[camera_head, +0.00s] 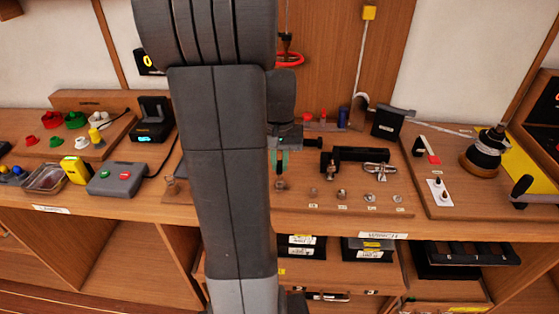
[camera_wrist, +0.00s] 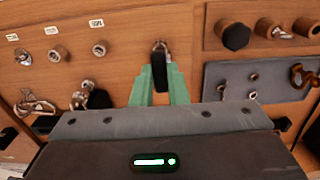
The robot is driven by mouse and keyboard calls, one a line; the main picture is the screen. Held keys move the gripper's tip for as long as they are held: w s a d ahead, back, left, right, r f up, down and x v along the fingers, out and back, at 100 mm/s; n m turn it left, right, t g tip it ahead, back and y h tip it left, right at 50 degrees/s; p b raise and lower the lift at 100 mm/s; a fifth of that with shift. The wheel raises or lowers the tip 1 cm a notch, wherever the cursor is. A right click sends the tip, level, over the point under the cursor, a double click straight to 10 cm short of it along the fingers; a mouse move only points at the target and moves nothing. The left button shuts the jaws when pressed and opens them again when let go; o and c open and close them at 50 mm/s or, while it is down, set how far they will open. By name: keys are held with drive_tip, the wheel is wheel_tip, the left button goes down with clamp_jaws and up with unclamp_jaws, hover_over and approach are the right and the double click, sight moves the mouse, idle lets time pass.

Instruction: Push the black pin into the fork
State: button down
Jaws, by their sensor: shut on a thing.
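My gripper shows in the wrist view (camera_wrist: 161,80), with two green fingers closed on a black piece, which looks like the black pin (camera_wrist: 159,76). A small metal loop-shaped fitting, which looks like the fork (camera_wrist: 160,47), stands just past the fingertips on the wooden board. The black piece reaches up to it; I cannot tell whether it is inside it. In the head view, my gripper (camera_head: 281,160) is just right of my arm, fingers pointing down above the fork (camera_head: 280,184). The held piece is not clear there.
A row of small labelled metal fittings (camera_head: 342,195) runs right of the fork. A black bracket (camera_head: 362,154) and a metal shackle (camera_head: 380,170) lie behind that row. In the wrist view, a grey plate (camera_wrist: 228,80) with small hardware is to the right. My arm hides the bench's middle.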

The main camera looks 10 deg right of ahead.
drive_tip(key=shift+f, duration=0.15)
drive_tip(key=shift+f+b, duration=1.35)
drive_tip(key=shift+f, duration=0.5)
drive_tip(key=shift+r, duration=0.1)
drive_tip(key=c, duration=1)
unclamp_jaws()
wheel_tip(320, 180, up, 5)
drive_tip(key=p, duration=0.4)
drive_tip(key=shift+r, duration=0.1)
